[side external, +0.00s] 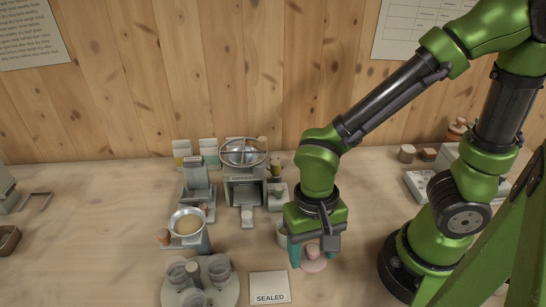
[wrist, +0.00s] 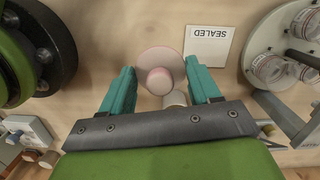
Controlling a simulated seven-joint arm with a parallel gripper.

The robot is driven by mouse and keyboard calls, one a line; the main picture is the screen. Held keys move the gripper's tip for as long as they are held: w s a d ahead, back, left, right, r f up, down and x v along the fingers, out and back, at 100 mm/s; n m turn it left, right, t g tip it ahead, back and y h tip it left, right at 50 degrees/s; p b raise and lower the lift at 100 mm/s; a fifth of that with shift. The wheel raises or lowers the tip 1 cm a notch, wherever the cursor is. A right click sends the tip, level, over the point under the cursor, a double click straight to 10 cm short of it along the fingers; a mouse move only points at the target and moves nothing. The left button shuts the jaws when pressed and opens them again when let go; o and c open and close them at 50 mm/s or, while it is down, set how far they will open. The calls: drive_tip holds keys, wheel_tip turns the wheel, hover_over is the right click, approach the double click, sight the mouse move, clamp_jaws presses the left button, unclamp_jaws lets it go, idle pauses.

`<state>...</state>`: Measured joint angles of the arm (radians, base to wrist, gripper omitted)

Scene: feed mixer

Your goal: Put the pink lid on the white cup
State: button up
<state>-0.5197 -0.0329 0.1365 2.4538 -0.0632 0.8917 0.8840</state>
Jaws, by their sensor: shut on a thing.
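The pink lid (side external: 315,265) is a round disc with a pink knob, under my gripper (side external: 311,254) at the front of the table. In the wrist view the lid (wrist: 160,58) shows with its knob between the teal fingers of my gripper (wrist: 161,68). My gripper is shut on the lid; the contact itself is not clear. I cannot tell whether the lid touches the table. A white cup (side external: 281,236) stands just behind and left of my gripper, partly hidden by it. A small part of what looks like the cup (wrist: 176,98) shows below the knob in the wrist view.
A "SEALED" card (side external: 270,287) lies front left of the lid. A round tray (side external: 233,295) with several jars is further left. A scale with a bowl (side external: 187,223) and a metal mixer (side external: 243,185) stand behind. The table right of the lid is clear up to my base.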

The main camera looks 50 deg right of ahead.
drive_tip(key=w+d+r, duration=0.5)
drive_tip(key=w+r, duration=0.1)
drive_tip(key=w, duration=0.3)
drive_tip(key=shift+n, duration=0.6)
drive_tip(key=shift+w+d+f, duration=0.1)
drive_tip(key=shift+f, duration=3.6)
drive_tip(key=shift+f, duration=0.1)
drive_tip(key=shift+f, duration=0.45)
drive_tip(key=o, duration=1)
drive_tip(key=shift+o, duration=0.2)
drive_tip(key=shift+r, duration=0.1)
